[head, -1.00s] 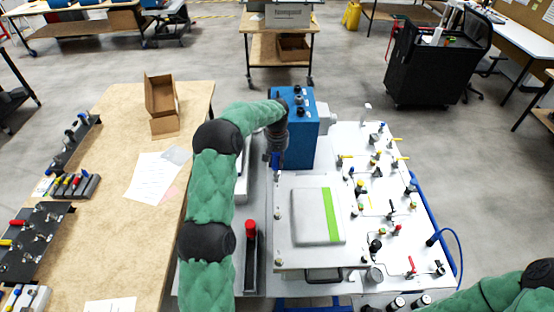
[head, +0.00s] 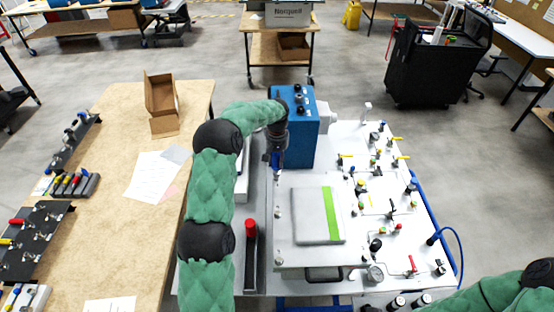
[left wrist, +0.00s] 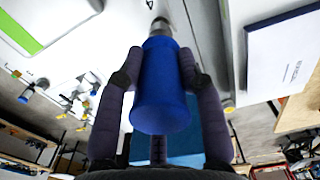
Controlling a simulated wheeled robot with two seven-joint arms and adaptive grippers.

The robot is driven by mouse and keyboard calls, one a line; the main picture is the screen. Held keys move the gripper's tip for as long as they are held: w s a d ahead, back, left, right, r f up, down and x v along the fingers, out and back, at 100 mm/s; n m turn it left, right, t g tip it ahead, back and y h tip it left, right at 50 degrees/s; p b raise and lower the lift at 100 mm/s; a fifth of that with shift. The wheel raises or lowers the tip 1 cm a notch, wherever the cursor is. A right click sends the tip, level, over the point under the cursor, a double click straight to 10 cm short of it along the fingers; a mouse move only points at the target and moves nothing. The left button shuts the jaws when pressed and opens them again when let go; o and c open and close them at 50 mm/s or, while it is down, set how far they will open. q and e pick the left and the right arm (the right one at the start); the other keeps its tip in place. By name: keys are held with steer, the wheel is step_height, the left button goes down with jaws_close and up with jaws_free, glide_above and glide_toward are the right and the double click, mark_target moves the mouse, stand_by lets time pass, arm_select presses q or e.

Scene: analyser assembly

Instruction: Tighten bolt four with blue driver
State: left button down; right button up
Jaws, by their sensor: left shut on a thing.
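My left gripper (head: 277,158) is at the far left corner of the light cover plate (head: 310,262). It is shut on the blue driver (left wrist: 162,92), whose thick handle sits between the two fingers in the left wrist view. The driver's metal shank points away from the gripper, down to the plate's corner. The bolt under its tip is hidden or too small to make out. Other bolts show on the plate's left edge (head: 278,213) and near left corner (head: 279,260). My right gripper is out of view; only part of that arm shows at lower right.
A blue box (head: 305,140) stands just behind the plate, close to my left gripper. A panel crowded with valves and fittings (head: 390,160) lies to the right. A red-topped tool (head: 250,226) stands left of the plate. A wooden table (head: 125,225) is further left.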

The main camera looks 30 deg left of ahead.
arm_select(q)
steer(key=shift+f+b, duration=0.6)
steer(key=shift+f, duration=0.35)
stand_by(0.6)
steer(key=c, duration=1.6)
jaws_free()
steer(key=shift+c, duration=0.2)
jaws_close()
steer(key=m, duration=0.4)
steer(key=shift+p, duration=0.35)
steer(key=m, duration=0.4)
steer(key=m+p, duration=0.1)
steer(key=m, duration=0.4)
steer(key=shift+m, duration=0.3)
steer(key=m, duration=0.4)
steer(key=shift+p, duration=0.3)
steer(key=o, duration=0.7)
jaws_free()
steer(key=shift+m, duration=0.3)
